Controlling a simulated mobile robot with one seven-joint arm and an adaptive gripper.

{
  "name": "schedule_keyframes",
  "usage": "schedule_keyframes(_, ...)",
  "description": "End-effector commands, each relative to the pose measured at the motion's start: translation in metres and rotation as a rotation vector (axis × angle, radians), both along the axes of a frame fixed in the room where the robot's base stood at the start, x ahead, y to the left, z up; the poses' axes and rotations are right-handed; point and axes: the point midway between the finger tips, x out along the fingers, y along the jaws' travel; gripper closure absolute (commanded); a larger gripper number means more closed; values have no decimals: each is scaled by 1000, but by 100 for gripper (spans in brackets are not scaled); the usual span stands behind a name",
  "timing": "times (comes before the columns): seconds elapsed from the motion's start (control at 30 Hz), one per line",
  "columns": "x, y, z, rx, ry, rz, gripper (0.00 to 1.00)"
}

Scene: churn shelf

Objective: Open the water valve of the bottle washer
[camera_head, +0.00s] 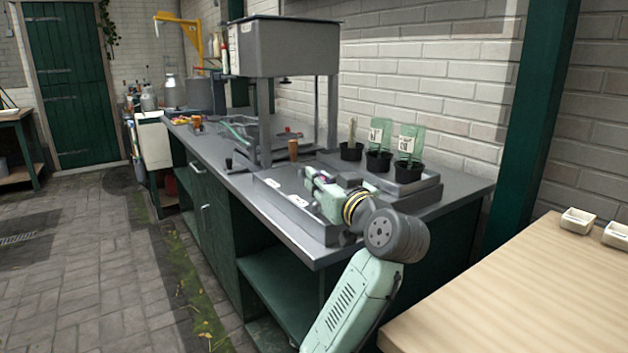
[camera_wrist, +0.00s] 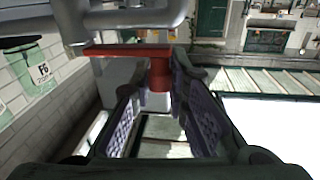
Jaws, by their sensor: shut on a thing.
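The red valve lever (camera_wrist: 125,50) lies across the upper part of the wrist view, under a grey pipe (camera_wrist: 130,20). Its red stem (camera_wrist: 160,75) drops between the fingers of my gripper (camera_wrist: 158,84). My gripper, with purple ridged pads, is shut on the red valve lever near this stem. In the head view my gripper (camera_head: 312,179) is over the front of the grey bench, at the grey tray. The bottle washer appears to be the grey box on posts (camera_head: 285,48). The lever in my grip cannot be made out in the head view.
A brown cup (camera_head: 293,150) stands near a post. A pale wooden table (camera_head: 520,290) is at the right, a green post (camera_head: 530,120) behind it. The paved floor at left is clear.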

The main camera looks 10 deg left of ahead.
Motion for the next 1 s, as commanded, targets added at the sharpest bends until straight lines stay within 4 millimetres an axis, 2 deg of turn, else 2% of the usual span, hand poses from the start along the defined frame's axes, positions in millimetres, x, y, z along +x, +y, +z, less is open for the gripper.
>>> schedule_keyframes(0.03, -1, 0, -2, -2, 3, 1, 100)
schedule_keyframes(0.07, -1, 0, -2, -2, 3, 1, 83)
schedule_keyframes(0.33, 0, 0, -1, -2, 3, 0, 65)
schedule_keyframes(0.7, 0, 0, 4, 0, 0, -1, 64)
schedule_keyframes(0.83, 0, -1, 21, -1, -2, -2, 64)
schedule_keyframes(1.0, -1, -1, 56, -2, -2, -2, 64)
